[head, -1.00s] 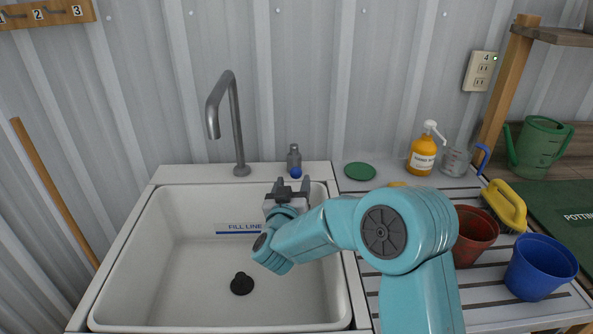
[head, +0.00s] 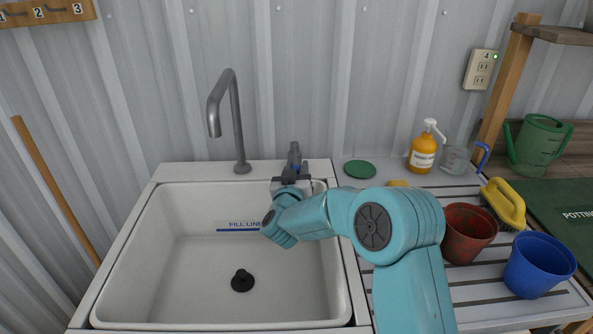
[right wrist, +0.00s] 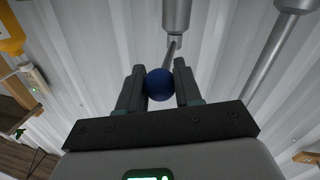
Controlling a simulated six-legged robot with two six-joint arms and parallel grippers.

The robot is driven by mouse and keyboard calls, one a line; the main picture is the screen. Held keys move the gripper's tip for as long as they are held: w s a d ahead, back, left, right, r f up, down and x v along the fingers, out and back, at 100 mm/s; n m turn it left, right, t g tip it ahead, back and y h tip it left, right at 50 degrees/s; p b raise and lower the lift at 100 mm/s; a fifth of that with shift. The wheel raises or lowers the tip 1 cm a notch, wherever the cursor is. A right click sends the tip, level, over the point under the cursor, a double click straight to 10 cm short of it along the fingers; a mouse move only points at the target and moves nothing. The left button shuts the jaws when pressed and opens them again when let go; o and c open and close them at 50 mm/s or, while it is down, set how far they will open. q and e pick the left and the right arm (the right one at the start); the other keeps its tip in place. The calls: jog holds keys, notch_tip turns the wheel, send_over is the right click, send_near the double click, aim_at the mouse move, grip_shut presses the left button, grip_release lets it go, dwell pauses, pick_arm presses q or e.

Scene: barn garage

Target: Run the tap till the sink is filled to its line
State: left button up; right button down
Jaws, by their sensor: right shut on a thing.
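The white sink (head: 140,270) has a bare floor with no water visible. A blue FILL LINE mark (head: 238,230) is on its back wall, partly covered by my arm. A black plug (head: 242,281) is on the sink floor; I cannot tell if it is seated. The grey curved spout (head: 235,115) shows no stream. Right of it stands the grey tap control (head: 294,152) with a blue knob, which shows in the right wrist view (right wrist: 159,85). My right gripper (head: 295,171) is shut on this knob; its fingers (right wrist: 159,82) lie either side. My left gripper is out of view.
A green disc (head: 359,169), an orange pump bottle (head: 422,152) and a clear jug (head: 456,159) stand right of the sink. A red pot (head: 468,235), a blue pot (head: 539,267) and a yellow brush (head: 505,204) are nearer. The space above the sink's left half is free.

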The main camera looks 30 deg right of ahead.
jog(key=d+n+t+y+b, duration=0.1)
jog(key=y+b, duration=0.1)
jog(key=s+d+n+t+y+b, duration=0.1)
jog(key=n+b, duration=0.1)
jog(key=shift+d+t+y, duration=0.3)
jog(key=shift+d+y, duration=0.1)
jog(key=shift+s, duration=0.1)
jog(key=c, duration=0.8)
grip_release()
jog(key=b+v, duration=0.1)
jog(key=v, duration=1.5)
jog(key=shift+s+a, duration=0.1)
jog(key=shift+s, duration=0.05)
